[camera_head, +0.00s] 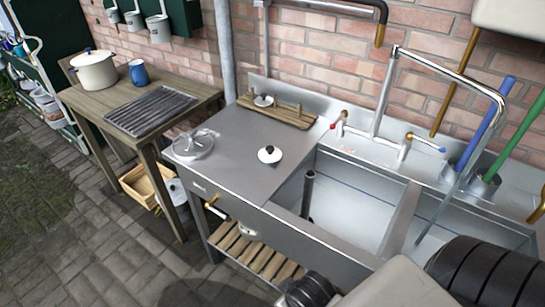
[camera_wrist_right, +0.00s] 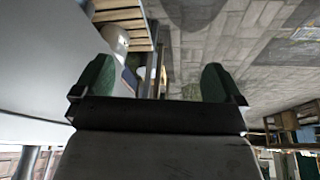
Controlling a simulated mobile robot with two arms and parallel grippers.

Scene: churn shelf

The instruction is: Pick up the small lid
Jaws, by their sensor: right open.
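A small white lid with a black knob (camera_head: 269,155) lies on the steel counter (camera_head: 230,172), just left of the sink basin. Another small pale lid (camera_head: 263,101) with a dark knob is on the wooden rack (camera_head: 285,112) at the back of the counter. I cannot tell from the picture which one the task means. My right gripper (camera_wrist_right: 155,86) is open, its two green-padded fingers wide apart with nothing between them. In its wrist view I see paving and slatted wood beyond the fingers, and no lid. My left gripper is not in view.
A clear glass lid or dish (camera_head: 194,144) lies at the counter's left corner. The sink basin (camera_head: 350,205), tall tap (camera_head: 388,85) and red-handled valve (camera_head: 340,122) stand to the right. A wooden table (camera_head: 85,98) with a cream pot (camera_head: 95,72) and blue mug (camera_head: 138,73) is left.

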